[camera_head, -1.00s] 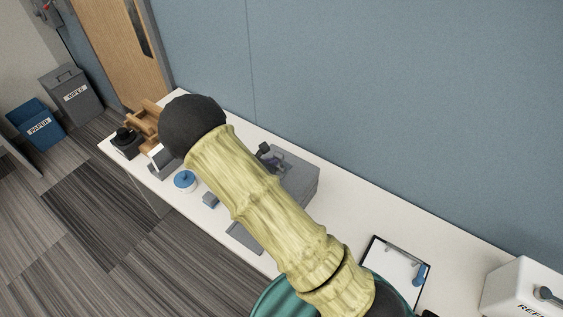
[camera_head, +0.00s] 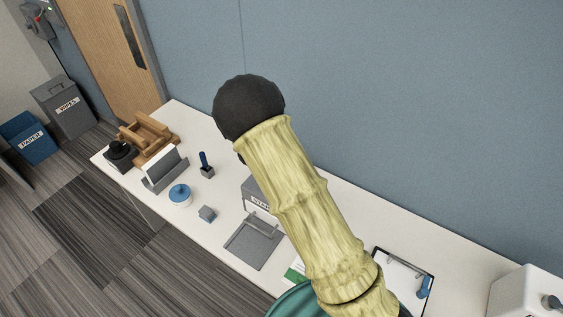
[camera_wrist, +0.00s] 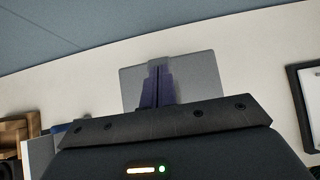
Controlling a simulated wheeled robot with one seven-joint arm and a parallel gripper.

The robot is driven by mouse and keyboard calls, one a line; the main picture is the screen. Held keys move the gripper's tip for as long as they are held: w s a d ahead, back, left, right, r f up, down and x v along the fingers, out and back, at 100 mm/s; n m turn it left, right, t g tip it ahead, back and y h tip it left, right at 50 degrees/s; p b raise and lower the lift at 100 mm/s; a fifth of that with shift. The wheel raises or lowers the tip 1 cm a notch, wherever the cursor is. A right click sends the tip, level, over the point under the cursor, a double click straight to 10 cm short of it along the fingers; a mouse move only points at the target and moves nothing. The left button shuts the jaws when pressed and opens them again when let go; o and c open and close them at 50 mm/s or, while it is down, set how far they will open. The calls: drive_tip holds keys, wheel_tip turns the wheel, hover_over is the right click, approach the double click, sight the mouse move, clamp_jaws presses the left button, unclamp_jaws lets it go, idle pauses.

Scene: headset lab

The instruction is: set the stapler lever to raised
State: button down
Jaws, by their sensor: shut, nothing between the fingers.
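The stapler is a grey block (camera_head: 252,190) with a white label reading "STA…" on its front, on the white table; my arm covers most of it in the head view. Its lever is hidden there, so I cannot tell its position. In the wrist view, my gripper (camera_wrist: 157,84) shows as two dark purple fingers, shut together and empty. They point at a grey slab (camera_wrist: 200,76) that seems to be the stapler's top; contact cannot be told. The head view does not show the fingers.
On the white table (camera_head: 215,236) lie a grey tray (camera_head: 252,245), a small grey block (camera_head: 207,214), a blue-lidded jar (camera_head: 180,195), a card holder (camera_head: 165,172), a blue-handled item (camera_head: 206,165) and a wooden rack (camera_head: 148,137). A clipboard (camera_head: 402,272) lies right. The blue wall (camera_head: 400,100) stands behind.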

drive_tip(key=shift+w+d, duration=0.25)
idle(0.4)
drive_tip(key=shift+r, duration=0.1)
